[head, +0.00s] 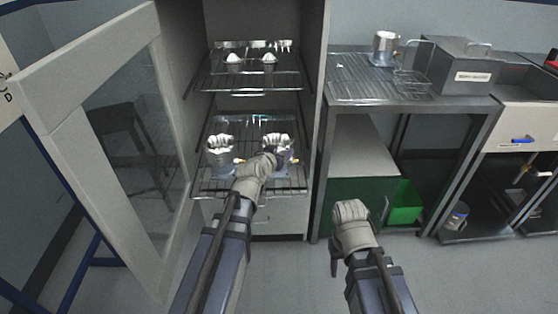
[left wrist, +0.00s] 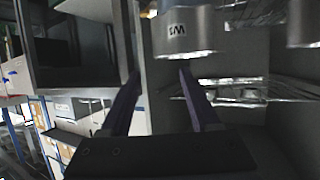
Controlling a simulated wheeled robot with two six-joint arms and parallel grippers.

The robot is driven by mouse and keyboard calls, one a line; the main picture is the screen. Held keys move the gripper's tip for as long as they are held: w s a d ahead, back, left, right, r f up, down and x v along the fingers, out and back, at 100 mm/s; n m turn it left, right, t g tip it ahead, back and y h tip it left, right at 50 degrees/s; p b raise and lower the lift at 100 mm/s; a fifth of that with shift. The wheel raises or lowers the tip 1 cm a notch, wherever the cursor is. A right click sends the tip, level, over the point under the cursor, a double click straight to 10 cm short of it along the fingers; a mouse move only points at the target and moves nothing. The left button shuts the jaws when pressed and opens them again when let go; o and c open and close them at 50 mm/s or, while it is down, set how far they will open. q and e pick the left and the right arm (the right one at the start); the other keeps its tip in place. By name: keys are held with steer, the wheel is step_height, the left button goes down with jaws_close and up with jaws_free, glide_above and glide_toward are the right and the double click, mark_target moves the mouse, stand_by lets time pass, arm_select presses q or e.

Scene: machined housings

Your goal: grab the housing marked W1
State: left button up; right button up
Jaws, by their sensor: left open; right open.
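Two grey metal housings with scalloped bright tops stand on the lower rack of the open cabinet in the head view, a left housing (head: 221,157) and a right housing (head: 284,148). My left gripper (head: 270,160) is in front of the right housing and hides part of it. In the left wrist view the housing marked W1 (left wrist: 185,34), its label upside down, is just beyond the open fingers of my left gripper (left wrist: 160,73), with nothing between them. Another housing (left wrist: 303,24) is cut off at the right. My right gripper (head: 350,218) is open and empty, outside the cabinet.
The cabinet door (head: 125,130) stands open at the left. An upper rack (head: 250,82) holds two small white-topped parts. At the right, a bench (head: 420,105) carries a metal vessel (head: 384,48) and a grey box (head: 465,66). A green bin (head: 403,203) is below it.

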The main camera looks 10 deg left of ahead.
mark_target(288, 146)
arm_select(q)
steer(key=shift+b+x, duration=1.3)
steer(key=shift+x, duration=2.4)
steer(key=shift+s, duration=0.1)
steer(key=shift+c, duration=0.2)
steer(key=shift+f, duration=0.1)
jaws_close()
